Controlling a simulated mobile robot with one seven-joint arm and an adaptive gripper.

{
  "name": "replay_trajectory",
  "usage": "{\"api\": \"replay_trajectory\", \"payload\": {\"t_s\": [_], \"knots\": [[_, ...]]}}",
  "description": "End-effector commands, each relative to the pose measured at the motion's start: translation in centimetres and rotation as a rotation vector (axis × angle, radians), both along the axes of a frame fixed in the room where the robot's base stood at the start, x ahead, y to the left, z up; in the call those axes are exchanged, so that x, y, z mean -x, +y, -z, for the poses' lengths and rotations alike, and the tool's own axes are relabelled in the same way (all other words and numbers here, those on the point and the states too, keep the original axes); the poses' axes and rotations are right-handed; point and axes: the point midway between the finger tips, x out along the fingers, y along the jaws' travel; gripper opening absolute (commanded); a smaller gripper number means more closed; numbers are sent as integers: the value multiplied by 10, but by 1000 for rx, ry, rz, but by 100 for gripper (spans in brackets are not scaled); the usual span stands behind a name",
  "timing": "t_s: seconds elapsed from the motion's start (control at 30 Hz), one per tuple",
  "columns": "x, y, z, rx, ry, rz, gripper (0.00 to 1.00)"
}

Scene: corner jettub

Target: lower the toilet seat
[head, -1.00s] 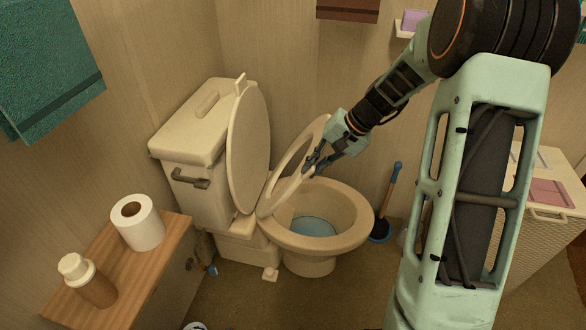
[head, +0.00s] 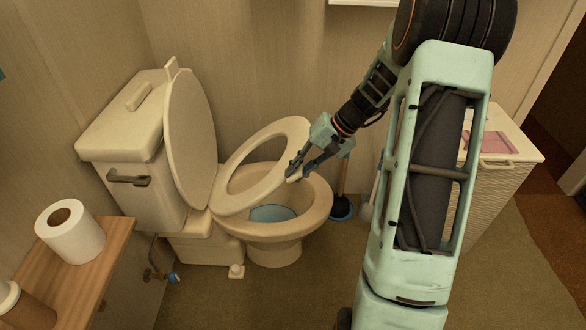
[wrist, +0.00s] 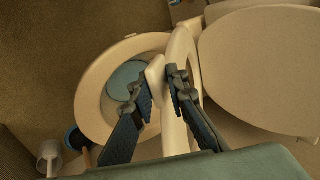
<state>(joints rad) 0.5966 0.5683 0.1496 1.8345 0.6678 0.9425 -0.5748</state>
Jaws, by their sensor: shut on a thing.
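The toilet seat (head: 234,193) is a cream ring, tilted partway up over the toilet bowl (head: 318,202). Its hinge side is near the tank and its free edge is raised. The toilet lid (head: 190,135) stands upright against the tank (head: 125,135).
A wooden cabinet (head: 75,265) with a toilet paper roll (head: 70,231) stands at the lower left. A plunger (head: 341,207) stands behind the bowl. The floor before the toilet is clear.

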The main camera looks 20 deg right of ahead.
Motion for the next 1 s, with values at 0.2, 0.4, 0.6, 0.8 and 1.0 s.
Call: {"api": "replay_trajectory", "payload": {"t_s": [0.2, 0.4, 0.6, 0.8, 1.0], "knots": [[2, -2, 2, 5, 3, -1, 0], [1, -2, 2, 4, 2, -1, 26], [1, -1, 1, 3, 2, -1, 26], [2, -7, -8, 4, -1, 2, 26], [9, -28, -40, 5, -2, 3, 26]]}}
